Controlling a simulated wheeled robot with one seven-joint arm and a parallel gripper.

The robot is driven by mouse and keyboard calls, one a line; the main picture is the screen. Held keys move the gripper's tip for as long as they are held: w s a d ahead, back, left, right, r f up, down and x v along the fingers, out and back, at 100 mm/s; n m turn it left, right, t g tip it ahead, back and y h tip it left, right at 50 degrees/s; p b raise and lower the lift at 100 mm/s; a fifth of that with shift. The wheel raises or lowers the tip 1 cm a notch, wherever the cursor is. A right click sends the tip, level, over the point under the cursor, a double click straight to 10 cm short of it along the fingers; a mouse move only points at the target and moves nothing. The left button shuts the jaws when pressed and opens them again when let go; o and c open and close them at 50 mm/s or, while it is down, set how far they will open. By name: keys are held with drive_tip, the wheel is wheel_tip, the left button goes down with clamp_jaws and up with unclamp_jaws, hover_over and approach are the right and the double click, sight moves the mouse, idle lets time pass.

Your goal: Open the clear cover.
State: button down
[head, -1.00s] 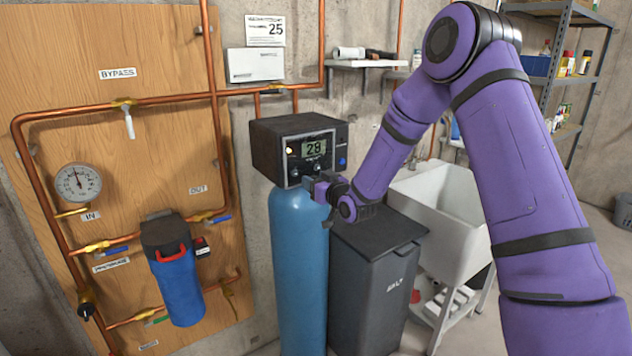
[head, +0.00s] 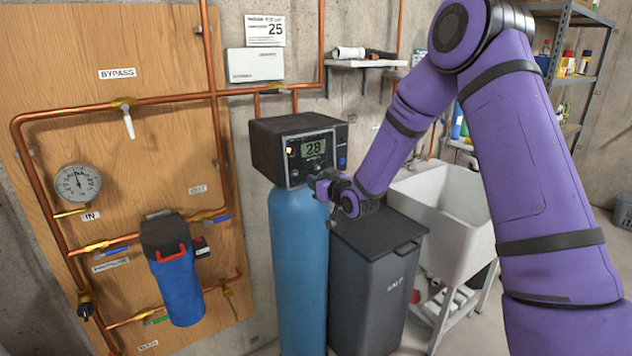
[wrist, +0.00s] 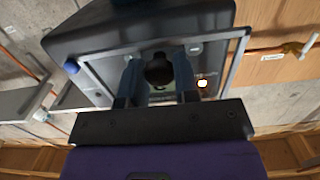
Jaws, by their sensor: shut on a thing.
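The clear cover (wrist: 94,80) shows in the wrist view as a pale thin frame in front of the control panel of the dark valve head (head: 270,155). In the head view its pane over the panel (head: 312,147) is hard to make out. My gripper (wrist: 157,66) is at the panel's lower edge, with its fingers on either side of a dark round knob (wrist: 158,72). It is shut on the cover, seemingly by this knob; the exact contact is unclear. In the head view my gripper (head: 322,184) hides the panel's lower right part.
The valve head sits on a blue tank (head: 298,270). A grey salt bin (head: 372,285) stands right of it, below my wrist. A white sink (head: 445,215) is farther right. Copper pipes and a blue filter (head: 178,285) are on the wooden board at left.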

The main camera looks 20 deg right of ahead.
drive_tip(key=s+d+r+g+h, duration=0.1)
drive_tip(key=s+r+g+h, duration=0.1)
drive_tip(key=s+r+g, duration=0.2)
drive_tip(key=s+d+r+g+h, duration=0.1)
drive_tip(key=s+r+g, duration=0.3)
drive_tip(key=r+g, duration=0.6)
drive_tip(key=shift+d+r+h, duration=0.25)
drive_tip(key=shift+r+h, duration=0.55)
drive_tip(key=shift+r, duration=1.35)
drive_tip(key=c, duration=0.9)
unclamp_jaws()
drive_tip(key=shift+w, duration=0.1)
